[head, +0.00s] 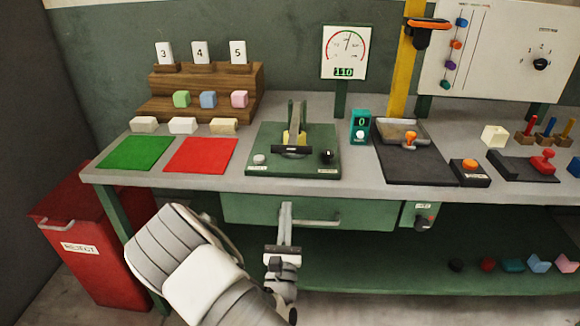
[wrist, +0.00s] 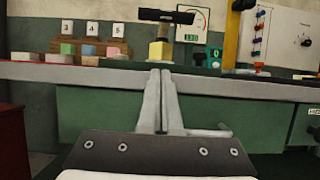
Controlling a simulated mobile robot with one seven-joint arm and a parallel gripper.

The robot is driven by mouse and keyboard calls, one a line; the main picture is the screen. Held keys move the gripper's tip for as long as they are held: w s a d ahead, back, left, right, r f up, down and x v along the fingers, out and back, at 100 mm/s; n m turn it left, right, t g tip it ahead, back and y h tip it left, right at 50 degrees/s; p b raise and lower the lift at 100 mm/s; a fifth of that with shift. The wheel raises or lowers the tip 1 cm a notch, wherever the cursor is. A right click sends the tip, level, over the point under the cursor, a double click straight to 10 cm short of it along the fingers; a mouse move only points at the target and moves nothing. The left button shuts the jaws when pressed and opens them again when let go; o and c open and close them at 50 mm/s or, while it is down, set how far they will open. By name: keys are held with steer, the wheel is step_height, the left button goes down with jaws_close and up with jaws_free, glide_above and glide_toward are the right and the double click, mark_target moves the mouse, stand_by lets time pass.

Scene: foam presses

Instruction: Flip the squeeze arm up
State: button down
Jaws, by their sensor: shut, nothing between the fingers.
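The press stands on a green base plate (head: 262,166) near the front edge of the bench. Its squeeze arm ends in a black crossbar (head: 291,150) toward the front, with a yellow part (head: 295,137) behind it and grey uprights (head: 298,113) at the back. In the wrist view the crossbar (wrist: 165,16) shows above a yellow block (wrist: 159,51). My gripper (head: 286,206) is shut and empty in front of the bench edge, below and apart from the crossbar. Its fingertips (wrist: 160,73) also show in the wrist view. The press base is mostly hidden there.
A gauge (head: 346,52) reading 110 stands behind the press. Green (head: 135,152) and red (head: 201,155) mats lie to its left; a teal counter (head: 361,126) and dark tray station (head: 416,167) are right. A drawer handle (head: 310,222) juts out near my gripper.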

mark_target(290, 185)
steer(key=b+x, duration=0.1)
steer(key=x, duration=0.9)
steer(key=shift+w+d+r+b, duration=0.1)
steer(key=shift+w+b, duration=0.05)
steer(key=shift+b, duration=0.2)
steer(key=shift+s+r, duration=0.2)
steer(key=shift+r, duration=0.35)
steer(key=shift+s+r, duration=0.2)
steer(key=shift+r, duration=0.4)
steer(key=shift+s+r, duration=0.15)
steer(key=shift+r, duration=0.6)
steer(key=shift+r, duration=0.1)
